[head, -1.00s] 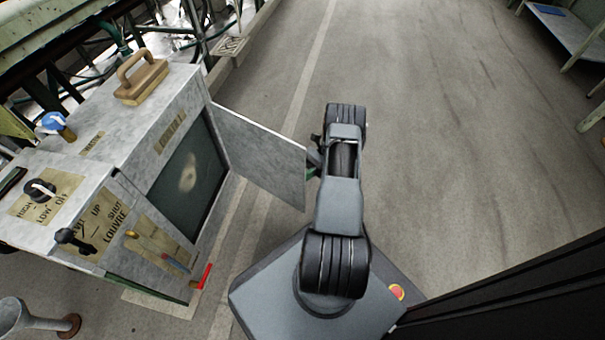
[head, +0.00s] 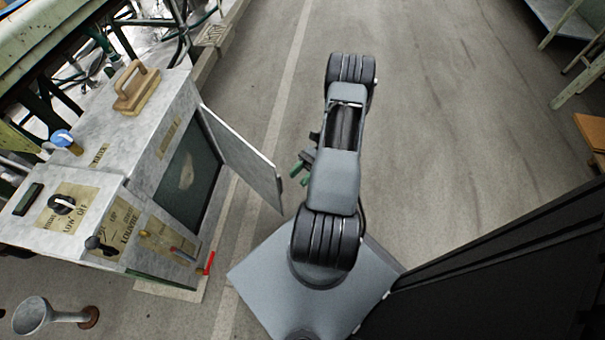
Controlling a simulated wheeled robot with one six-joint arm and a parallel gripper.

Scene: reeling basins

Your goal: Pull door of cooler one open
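The cooler (head: 140,140) is a grey box cabinet at left. Its door (head: 243,160) is a flat grey panel standing swung out from the cabinet, hinged at the far end of the opening. The dark opening (head: 190,178) shows a pale patch inside. My gripper (head: 300,174) is just right of the door's free edge, partly hidden under my arm. Its two green-tipped fingers look spread, with nothing seen between them. A small gap of floor shows between the fingers and the door.
A wooden-handled block (head: 136,90), a blue-topped knob (head: 65,140) and a black dial (head: 62,203) are on the cabinet top. A red handle (head: 209,263) sticks out low at its near corner. A grey funnel-shaped cup (head: 32,316) is at lower left.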

